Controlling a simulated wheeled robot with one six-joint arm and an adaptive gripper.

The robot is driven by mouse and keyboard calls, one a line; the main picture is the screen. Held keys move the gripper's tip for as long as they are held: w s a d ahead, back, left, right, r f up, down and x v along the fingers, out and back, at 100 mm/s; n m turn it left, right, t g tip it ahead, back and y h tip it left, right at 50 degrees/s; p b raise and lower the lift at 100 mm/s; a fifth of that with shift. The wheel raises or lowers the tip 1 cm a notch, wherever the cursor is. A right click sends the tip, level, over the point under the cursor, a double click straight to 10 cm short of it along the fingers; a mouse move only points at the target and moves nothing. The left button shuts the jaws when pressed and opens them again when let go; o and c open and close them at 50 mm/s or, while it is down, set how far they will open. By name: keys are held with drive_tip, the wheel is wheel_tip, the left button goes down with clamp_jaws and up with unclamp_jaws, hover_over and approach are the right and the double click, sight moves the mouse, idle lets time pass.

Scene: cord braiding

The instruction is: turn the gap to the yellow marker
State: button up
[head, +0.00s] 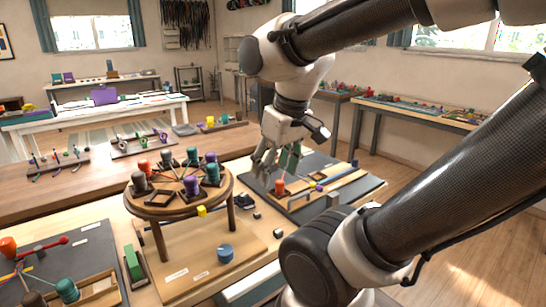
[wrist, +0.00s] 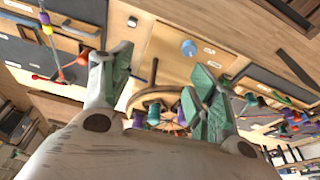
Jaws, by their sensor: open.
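A round wooden disc (head: 182,205) stands on wooden legs and bears several coloured bobbins, among them a red one (head: 143,166), a front purple one (head: 191,187) and a teal one (head: 213,173). An empty dark square seat, the gap (head: 160,198), lies at the disc's front left. The yellow marker (head: 201,211) is below the front rim, right of the gap. My gripper (head: 275,158) is open and empty, to the right of the disc and apart from it. In the wrist view the disc (wrist: 158,96) shows partly between my fingers (wrist: 155,90).
A blue knob (head: 225,253) stands on the board in front of the disc. A red-orange bobbin (head: 279,186) on a dark board is just below my gripper. A green block (head: 133,262) and another dark board with bobbins (head: 95,248) lie at the left.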

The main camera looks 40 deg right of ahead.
drive_tip(key=shift+s+d+r+m+t, duration=0.25)
drive_tip(key=shift+d+r, duration=0.1)
drive_tip(key=shift+r, duration=0.1)
drive_tip(key=shift+s+d+r+m+t, duration=0.2)
drive_tip(key=shift+d+r+t, duration=0.1)
drive_tip(key=shift+r, duration=0.15)
drive_tip(key=shift+d, duration=0.1)
